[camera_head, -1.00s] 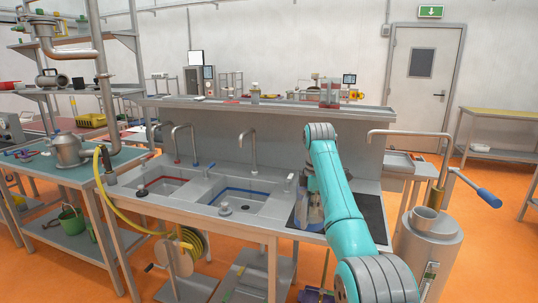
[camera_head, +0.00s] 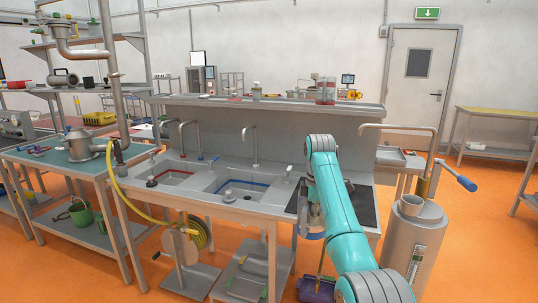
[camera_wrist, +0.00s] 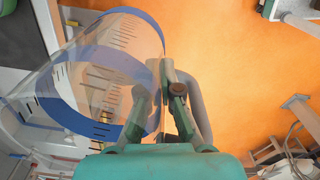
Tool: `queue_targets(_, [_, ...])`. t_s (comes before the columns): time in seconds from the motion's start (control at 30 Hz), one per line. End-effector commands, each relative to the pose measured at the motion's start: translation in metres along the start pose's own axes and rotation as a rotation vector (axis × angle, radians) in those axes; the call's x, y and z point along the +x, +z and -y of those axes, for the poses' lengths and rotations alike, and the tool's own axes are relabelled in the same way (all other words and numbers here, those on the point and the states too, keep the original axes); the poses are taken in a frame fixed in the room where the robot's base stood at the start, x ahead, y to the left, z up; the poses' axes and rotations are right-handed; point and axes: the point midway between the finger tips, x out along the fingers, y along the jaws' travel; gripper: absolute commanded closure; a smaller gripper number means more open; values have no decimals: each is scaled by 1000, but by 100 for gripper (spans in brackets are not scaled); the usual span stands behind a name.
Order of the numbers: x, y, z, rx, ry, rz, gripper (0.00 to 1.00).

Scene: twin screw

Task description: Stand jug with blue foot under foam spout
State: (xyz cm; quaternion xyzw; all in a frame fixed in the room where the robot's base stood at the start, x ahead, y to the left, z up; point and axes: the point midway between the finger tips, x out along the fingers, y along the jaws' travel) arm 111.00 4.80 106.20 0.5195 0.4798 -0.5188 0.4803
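A clear jug with blue bands at its ends and dark scale marks lies tilted across the left of the wrist view (camera_wrist: 85,85). In the head view the jug (camera_head: 312,235) is small and partly hidden by my arm, at the front edge of the sink bench. My gripper (camera_wrist: 165,95) has its fingers closed at the jug's grey handle side; the exact contact is partly hidden. No label shows which spout is the foam one.
The sink bench has two basins, one edged red (camera_head: 175,179) and one edged blue (camera_head: 238,187), with taps behind. A dark mat (camera_head: 362,205) lies at its right end. A yellow hose (camera_head: 135,195) hangs at the left. Orange floor is open at the right.

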Motion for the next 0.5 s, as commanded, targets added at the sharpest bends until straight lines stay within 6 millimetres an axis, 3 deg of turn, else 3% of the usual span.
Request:
queue_targets(0.27, [48,5,9,117,-5,1,100])
queue_targets(0.37, [72,8,15,179,-5,1,100])
queue_targets(0.5, [118,14,30,302,-7,2,100])
